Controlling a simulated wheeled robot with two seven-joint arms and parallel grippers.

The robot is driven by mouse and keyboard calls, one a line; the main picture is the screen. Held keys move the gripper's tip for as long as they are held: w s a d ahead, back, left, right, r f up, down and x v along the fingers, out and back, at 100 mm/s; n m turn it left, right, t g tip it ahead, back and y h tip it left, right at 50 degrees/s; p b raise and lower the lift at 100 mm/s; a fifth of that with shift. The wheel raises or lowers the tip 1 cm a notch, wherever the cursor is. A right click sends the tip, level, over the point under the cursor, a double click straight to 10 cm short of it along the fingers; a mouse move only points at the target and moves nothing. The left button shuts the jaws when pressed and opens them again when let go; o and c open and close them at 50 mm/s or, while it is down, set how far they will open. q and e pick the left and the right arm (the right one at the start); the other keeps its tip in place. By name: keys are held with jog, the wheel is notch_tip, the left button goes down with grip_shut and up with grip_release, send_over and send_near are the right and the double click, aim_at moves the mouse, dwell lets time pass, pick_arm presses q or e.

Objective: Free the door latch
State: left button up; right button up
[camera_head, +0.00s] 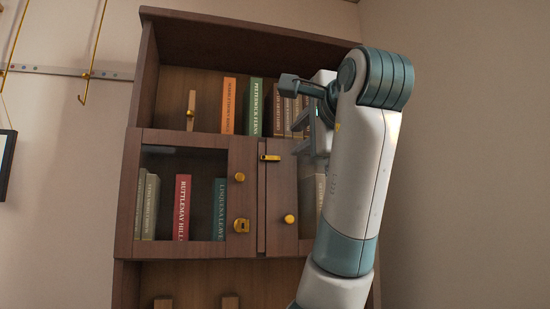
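A small brass latch (270,157) sits at the top of the seam between the two doors of a brown bookcase. The left glazed door (134,190) carries a brass knob (240,177) and a brass keyhole plate (241,225). The right door (282,190) carries a brass knob (290,219) and is partly hidden by my arm. Both doors look closed.
Books stand on the open upper shelf (170,80), including an orange one (229,105) and a green one (254,106). More books show behind the left glass. Brass hooks (94,55) hang from a wall rail at left. Bare wall lies to the right.

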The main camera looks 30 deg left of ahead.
aim_at(273, 158)
pick_arm(q)
jog(key=shift+a, duration=0.1)
